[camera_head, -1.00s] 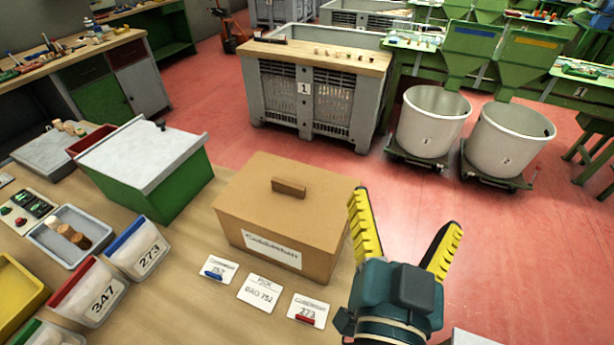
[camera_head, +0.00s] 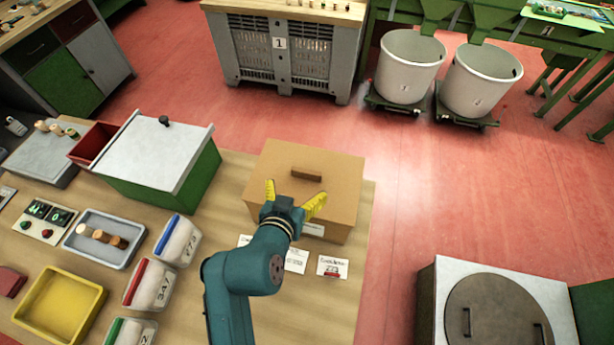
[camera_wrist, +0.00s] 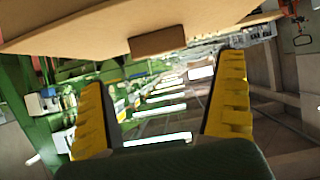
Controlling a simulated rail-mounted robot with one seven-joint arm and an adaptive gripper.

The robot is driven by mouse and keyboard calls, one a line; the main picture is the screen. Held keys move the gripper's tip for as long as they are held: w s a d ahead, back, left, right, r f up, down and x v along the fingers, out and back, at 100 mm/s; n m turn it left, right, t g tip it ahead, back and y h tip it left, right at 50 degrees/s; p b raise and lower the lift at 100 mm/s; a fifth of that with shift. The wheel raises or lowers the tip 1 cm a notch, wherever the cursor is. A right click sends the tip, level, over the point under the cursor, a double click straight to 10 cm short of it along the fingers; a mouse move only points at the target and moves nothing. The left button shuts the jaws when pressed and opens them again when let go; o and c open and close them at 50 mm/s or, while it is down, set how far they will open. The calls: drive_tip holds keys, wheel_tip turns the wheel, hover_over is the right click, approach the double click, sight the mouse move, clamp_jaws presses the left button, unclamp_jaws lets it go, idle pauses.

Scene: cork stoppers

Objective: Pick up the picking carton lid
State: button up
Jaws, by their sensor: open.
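The brown picking carton (camera_head: 328,222) stands on the wooden bench, with its flat lid (camera_head: 345,170) on top. A small wooden block handle (camera_head: 306,174) rises from the middle of the lid and lies crosswise. My gripper (camera_head: 296,190) is open and empty, its yellow fingers spread toward the handle over the front part of the lid. In the wrist view the handle (camera_wrist: 157,41) shows between and beyond the fingertips, with the lid (camera_wrist: 85,30) along the top. The fingers are apart from the handle. My arm hides part of the carton's front and its label.
Left of the carton is a green box with a grey top (camera_head: 150,150). Small cards, including one with a red piece (camera_head: 333,266), lie in front. A grey tray (camera_head: 80,255), a yellow tray (camera_head: 60,305) and labelled bins (camera_head: 150,285) fill the bench's left.

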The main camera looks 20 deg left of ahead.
sight(306, 172)
drive_tip(key=x, duration=0.3)
drive_tip(key=shift+w, duration=0.2)
drive_tip(key=x, duration=0.5)
drive_tip(key=shift+w+r, duration=0.1)
drive_tip(key=shift+w, duration=0.45)
drive_tip(key=shift+c, duration=0.4)
drive_tip(key=c, duration=0.9)
